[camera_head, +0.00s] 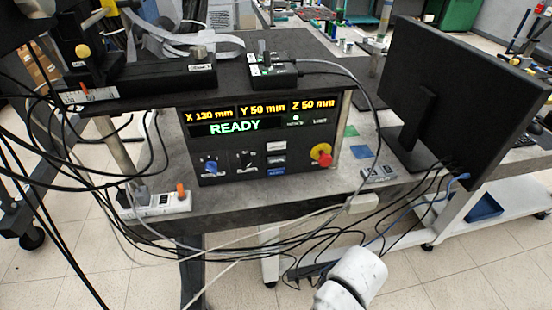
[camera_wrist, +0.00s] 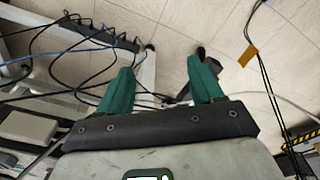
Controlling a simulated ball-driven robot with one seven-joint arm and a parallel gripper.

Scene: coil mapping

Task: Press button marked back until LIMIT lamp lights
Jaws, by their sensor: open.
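The control panel (camera_head: 245,145) stands under the bench shelf in the head view, reading READY with X 130 mm, Y 50 mm and Z 50 mm. The LIMIT lamp (camera_head: 320,121) on it looks dark; a lamp to its left glows green. A small grey box with button-like squares (camera_head: 378,173) lies on the bench right of the panel. I cannot read which button is marked back. My gripper (camera_wrist: 160,66) shows in the wrist view with two green fingers spread and nothing between them. It points toward floor and cables, apart from the panel.
A red knob on a yellow disc (camera_head: 321,155) and a blue knob (camera_head: 210,168) sit on the panel. A black monitor (camera_head: 450,90) stands to the right. Many loose cables (camera_head: 300,245) hang along the bench's front. A power strip (camera_head: 155,204) lies at left.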

